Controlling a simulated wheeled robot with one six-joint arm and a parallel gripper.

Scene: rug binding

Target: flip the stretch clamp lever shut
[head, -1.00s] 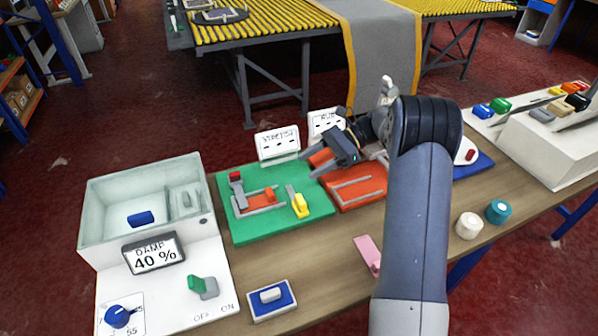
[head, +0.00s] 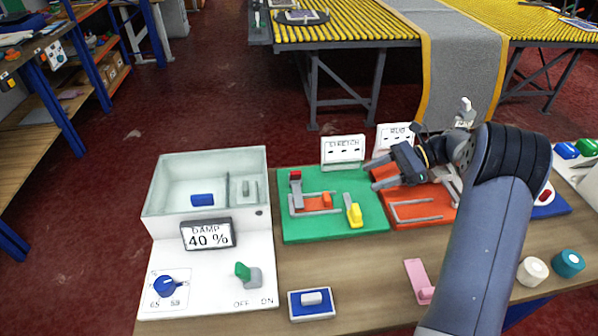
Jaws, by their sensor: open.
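A yellow handle (head: 354,214) on a grey piece stands at the board's right. Which of these is the clamp lever is not labelled. My gripper (head: 372,173) is open and empty, fingers pointing left, above the board's right back edge and apart from both levers.
An orange-red board (head: 420,222) with a grey frame lies right of the green one, under my gripper, below a second sign (head: 394,137). A pink piece (head: 416,274) and a blue switch plate (head: 311,312) lie in front.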

